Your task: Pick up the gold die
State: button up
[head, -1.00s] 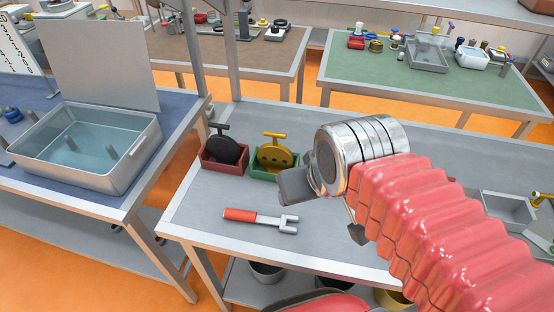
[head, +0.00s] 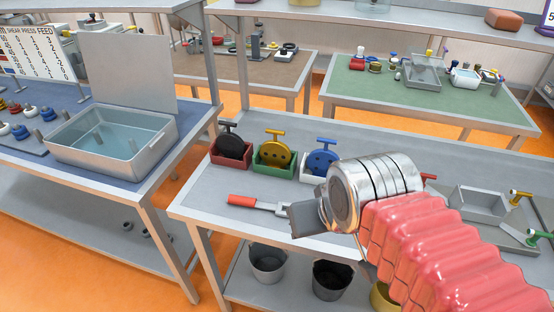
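The gold die (head: 276,147) is a yellow disc with holes and a T-shaped handle on top. It stands upright in a green box (head: 272,167) on the grey bench, between a black die (head: 232,144) in a red box and a blue die (head: 322,161) in a pale box. My gripper (head: 335,230) is in front of and to the right of the gold die, apart from it. One grey finger shows clearly at the left; the other is mostly hidden under the wrist. The fingers appear spread, with nothing seen between them.
A red-handled fork tool (head: 252,202) lies in front of the boxes, partly hidden by my gripper. A water basin (head: 110,148) stands on the left table. A metal tray (head: 480,203) and green and yellow taps are at the right. Buckets (head: 267,262) stand below.

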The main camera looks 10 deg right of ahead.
aim_at(275, 154)
jog(key=u, duration=0.9)
jog(key=i, duration=0.65)
jog(key=z, duration=0.15)
